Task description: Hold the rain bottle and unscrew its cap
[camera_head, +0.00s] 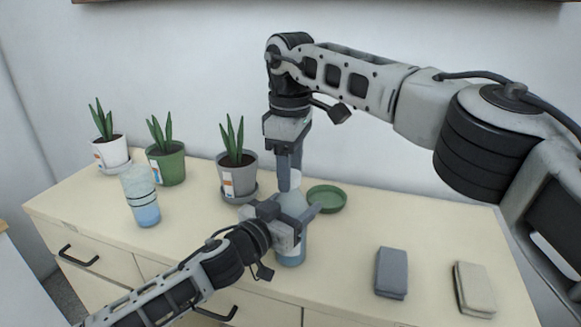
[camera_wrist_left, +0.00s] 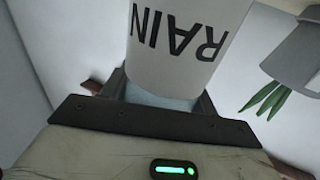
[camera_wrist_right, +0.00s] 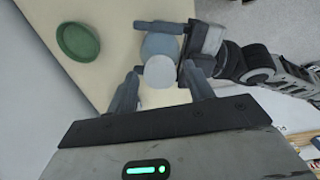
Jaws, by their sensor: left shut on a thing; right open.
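The rain bottle (camera_head: 291,251) stands upright on the dresser top, blue below, with a white label reading "RAIN" (camera_wrist_left: 180,38) in the left wrist view. My left gripper (camera_head: 289,217) is shut around its body from the front left. My right gripper (camera_head: 290,172) points straight down over the bottle. The white cap (camera_wrist_right: 158,72) lies between the open right fingers (camera_wrist_right: 162,88) in the right wrist view, with a gap on each side. In the head view the cap (camera_head: 296,178) is partly hidden by the right fingers.
A green saucer (camera_head: 328,199) lies right behind the bottle. Potted plants (camera_head: 237,172) line the back left, with another blue-bottomed bottle (camera_head: 146,214) in front of them. A grey block (camera_head: 391,272) and a beige block (camera_head: 474,289) lie at the right. The dresser top (camera_head: 420,230) between is clear.

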